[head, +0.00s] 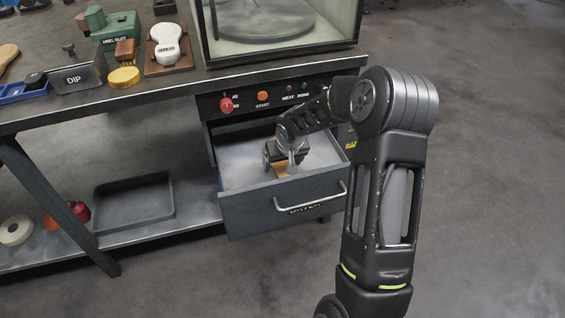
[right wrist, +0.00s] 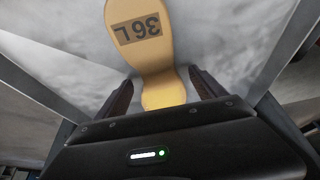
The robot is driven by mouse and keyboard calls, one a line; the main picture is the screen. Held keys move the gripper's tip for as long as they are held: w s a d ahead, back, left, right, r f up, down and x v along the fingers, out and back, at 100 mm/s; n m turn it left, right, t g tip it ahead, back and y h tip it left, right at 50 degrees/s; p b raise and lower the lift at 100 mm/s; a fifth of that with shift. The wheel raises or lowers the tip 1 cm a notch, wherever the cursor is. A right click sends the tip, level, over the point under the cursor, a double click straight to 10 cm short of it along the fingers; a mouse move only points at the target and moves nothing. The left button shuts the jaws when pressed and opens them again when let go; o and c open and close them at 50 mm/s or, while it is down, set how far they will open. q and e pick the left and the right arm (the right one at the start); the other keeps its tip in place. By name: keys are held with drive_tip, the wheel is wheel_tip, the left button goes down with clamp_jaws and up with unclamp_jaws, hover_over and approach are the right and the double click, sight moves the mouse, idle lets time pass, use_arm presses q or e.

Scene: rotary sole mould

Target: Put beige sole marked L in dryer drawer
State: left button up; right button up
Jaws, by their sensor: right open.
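The beige sole (right wrist: 138,50), marked 36L, shows in the right wrist view against the pale floor of the dryer drawer. A small part of the sole (head: 282,171) shows in the head view below my right gripper. The dryer drawer (head: 245,213) is pulled out under the bench, with a bar handle on its front. My right gripper (head: 284,158) is inside the drawer opening. In the right wrist view its fingers (right wrist: 163,92) are open, one on each side of the sole's narrow end. I cannot tell whether they touch it. My left gripper is out of view.
A control panel (head: 270,98) with a red knob sits above the drawer. The bench top holds a DIP holder (head: 78,78), a white sole on a brown block (head: 167,50) and a yellow round piece (head: 124,78). A dark tray (head: 134,203) lies on the lower shelf. Floor at right is clear.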

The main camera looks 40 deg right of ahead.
drive_tip(key=p+v, duration=0.2)
drive_tip(key=v, duration=0.9)
drive_tip(key=shift+r, duration=0.35)
drive_tip(key=shift+s, duration=0.15)
